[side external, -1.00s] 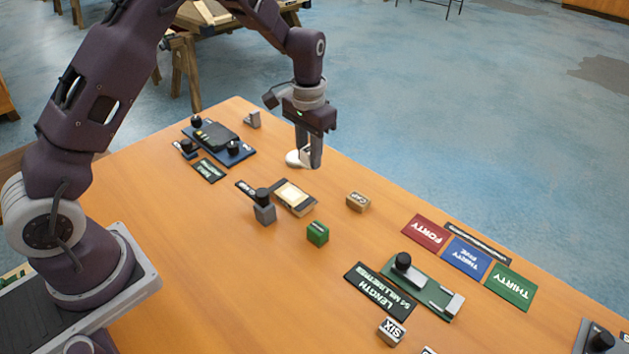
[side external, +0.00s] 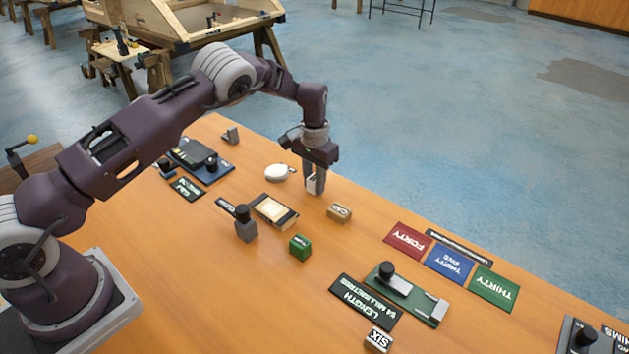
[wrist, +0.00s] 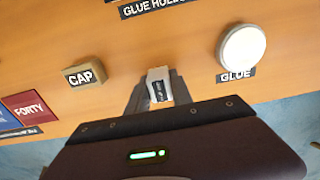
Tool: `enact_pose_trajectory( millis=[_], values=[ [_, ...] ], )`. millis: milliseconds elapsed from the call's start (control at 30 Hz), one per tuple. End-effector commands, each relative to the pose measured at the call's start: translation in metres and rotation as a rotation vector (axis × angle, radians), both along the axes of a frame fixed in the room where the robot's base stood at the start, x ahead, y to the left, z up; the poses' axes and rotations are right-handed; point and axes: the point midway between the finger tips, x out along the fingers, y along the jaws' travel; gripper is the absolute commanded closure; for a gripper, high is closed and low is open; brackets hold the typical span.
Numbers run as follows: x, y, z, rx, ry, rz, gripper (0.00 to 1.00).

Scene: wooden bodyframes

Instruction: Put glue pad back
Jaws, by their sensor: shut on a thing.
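My gripper (side external: 314,188) is shut on a small white block (side external: 313,182) low over the far part of the table. I cannot tell if the block touches the tabletop. In the wrist view the block (wrist: 158,87) sits between the fingertips (wrist: 158,95) and bears a dark label too small to read. A round white dish (side external: 278,172) lies left of my gripper; in the wrist view the dish (wrist: 242,48) has a GLUE label. A tray with a cream top (side external: 273,211) stands nearer the base. A GLUE HOLDER label (wrist: 155,7) is cut off at the wrist view's top edge.
A tan CAP block (side external: 340,212) sits just right of my gripper. A green block (side external: 300,247) and a grey block with a black knob (side external: 246,225) stand nearer the base. Coloured number cards (side external: 449,264) and a green fixture (side external: 407,293) lie to the right.

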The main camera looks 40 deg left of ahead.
Motion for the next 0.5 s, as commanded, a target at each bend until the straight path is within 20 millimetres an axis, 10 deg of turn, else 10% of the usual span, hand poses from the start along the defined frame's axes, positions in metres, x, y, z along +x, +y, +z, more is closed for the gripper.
enact_pose_trajectory(
  millis=[267, 300, 500],
  values=[
    [0.0005, 0.0000, -0.0017, 0.000, -0.002, 0.000, 1.00],
    [0.0006, 0.0000, -0.0013, 0.000, -0.002, 0.000, 0.66],
    [0.0005, 0.0000, -0.0010, 0.000, -0.002, 0.001, 0.52]
  ],
)
